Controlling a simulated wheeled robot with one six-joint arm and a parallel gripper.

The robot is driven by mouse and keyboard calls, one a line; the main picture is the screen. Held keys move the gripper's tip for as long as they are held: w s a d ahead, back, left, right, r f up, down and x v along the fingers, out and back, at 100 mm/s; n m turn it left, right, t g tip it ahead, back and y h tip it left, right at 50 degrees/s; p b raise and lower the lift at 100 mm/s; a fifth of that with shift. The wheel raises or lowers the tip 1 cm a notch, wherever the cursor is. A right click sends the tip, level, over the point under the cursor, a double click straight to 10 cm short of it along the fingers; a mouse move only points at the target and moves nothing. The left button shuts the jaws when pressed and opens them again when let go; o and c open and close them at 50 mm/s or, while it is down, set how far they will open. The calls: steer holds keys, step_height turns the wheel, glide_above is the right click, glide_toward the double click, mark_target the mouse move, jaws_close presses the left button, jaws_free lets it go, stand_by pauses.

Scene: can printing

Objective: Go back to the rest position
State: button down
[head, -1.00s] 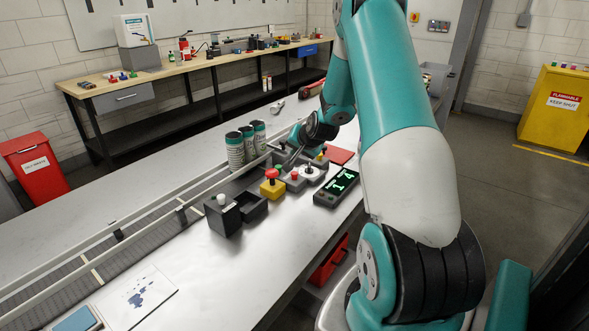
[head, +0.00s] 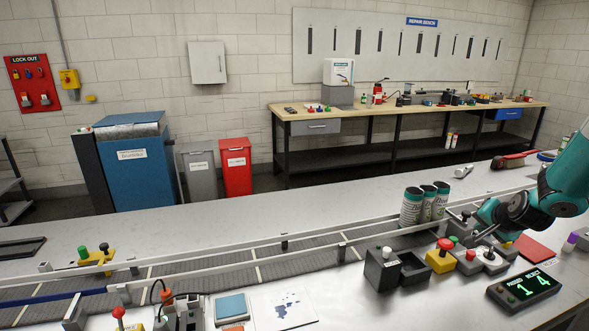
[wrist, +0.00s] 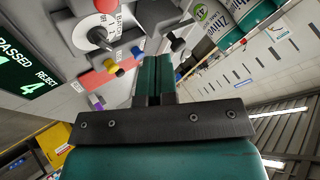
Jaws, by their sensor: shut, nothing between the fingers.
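My gripper (wrist: 153,72) is shut and empty in the wrist view, its two teal fingers side by side. In the head view my arm enters from the right edge, and its teal end hangs low over the control boxes beside the cans; the fingertips are hard to make out there. Three white and green cans (head: 411,207) stand together on the left of the arm's end. The counter display (head: 523,287) shows 1 passed and 4 reject.
A conveyor with rails (head: 200,262) runs along the white table (head: 150,234). A dark open box (head: 382,270) stands left of the buttons. A red pad (head: 533,247) lies right of the arm's end. A wooden workbench (head: 390,112) and a red bin (head: 236,167) stand behind.

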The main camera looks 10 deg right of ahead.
steer(key=s+a+r+n+g+y, duration=0.1)
steer(key=a+r+n+y, duration=0.35)
steer(key=a, duration=1.05)
steer(key=s+a+r+n+g+y, duration=0.15)
steer(key=a+r+n, duration=0.45)
steer(key=a, duration=0.9)
steer(key=s+a+r+n+g, duration=0.2)
steer(key=s+a, duration=0.3)
steer(key=s, duration=0.3)
steer(key=s+a+r+n+g+y, duration=0.1)
steer(key=s+a+n, duration=0.3)
steer(key=s, duration=0.4)
steer(key=s+a+r+n+g, duration=0.2)
steer(key=s+a+n+g, duration=0.1)
steer(key=s+a, duration=0.4)
steer(key=shift+s+r+n, duration=0.3)
steer(key=shift+s+n, duration=0.05)
steer(key=shift+s, duration=0.5)
steer(key=c, duration=1.8)
jaws_free()
steer(key=shift+a, duration=0.15)
